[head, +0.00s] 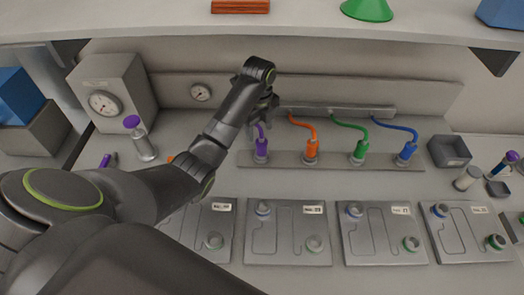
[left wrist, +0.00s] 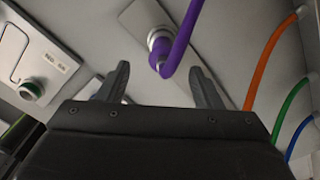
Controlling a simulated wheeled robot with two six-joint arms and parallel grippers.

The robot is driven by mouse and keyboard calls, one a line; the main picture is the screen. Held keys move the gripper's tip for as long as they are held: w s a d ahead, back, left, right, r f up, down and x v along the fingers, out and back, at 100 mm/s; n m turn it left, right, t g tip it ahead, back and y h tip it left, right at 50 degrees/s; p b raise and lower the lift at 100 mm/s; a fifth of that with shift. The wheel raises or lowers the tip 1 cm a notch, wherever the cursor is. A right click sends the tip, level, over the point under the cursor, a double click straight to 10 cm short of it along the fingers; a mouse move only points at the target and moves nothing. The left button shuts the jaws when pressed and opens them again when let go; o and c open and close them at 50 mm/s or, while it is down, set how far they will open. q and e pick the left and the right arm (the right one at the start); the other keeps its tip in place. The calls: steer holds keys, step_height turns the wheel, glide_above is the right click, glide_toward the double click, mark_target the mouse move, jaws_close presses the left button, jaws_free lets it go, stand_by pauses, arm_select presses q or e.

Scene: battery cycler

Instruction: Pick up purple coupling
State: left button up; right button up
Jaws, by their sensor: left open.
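The purple coupling (head: 261,147) stands upright on a grey strip (head: 284,158) at the back of the bench, with a purple hose curving up from its top. My left gripper (head: 264,108) is above and behind it, pointing toward the back wall fitting. In the left wrist view, the open fingers of my left gripper (left wrist: 160,86) are spread, with nothing between their tips. The purple coupling (left wrist: 160,50) and its purple hose (left wrist: 184,30) lie beyond the fingers, apart from them. My right gripper is not in view.
Orange (head: 311,148), green (head: 360,150) and blue (head: 407,151) couplings with hoses stand to the right on the same strip. Several grey plates with ports lie in front. A purple-capped bottle (head: 143,143) and a gauge box (head: 113,92) are at left.

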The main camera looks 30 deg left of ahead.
mark_target(260, 137)
arm_select(q)
step_height(260, 137, down, 3)
steer(key=shift+r+p, duration=0.1)
steer(key=shift+p, duration=0.45)
steer(key=shift+f, duration=0.25)
steer(key=f, duration=0.1)
steer(key=f+p, duration=0.1)
steer(key=f, duration=0.1)
steer(key=shift+w+d+f+p, duration=0.15)
steer(key=shift+d+p, duration=0.1)
steer(key=shift+p, duration=0.15)
steer(key=shift+f, duration=0.7)
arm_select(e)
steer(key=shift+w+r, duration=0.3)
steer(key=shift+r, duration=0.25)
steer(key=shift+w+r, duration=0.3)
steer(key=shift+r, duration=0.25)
arm_select(q)
steer(key=shift+c, duration=0.3)
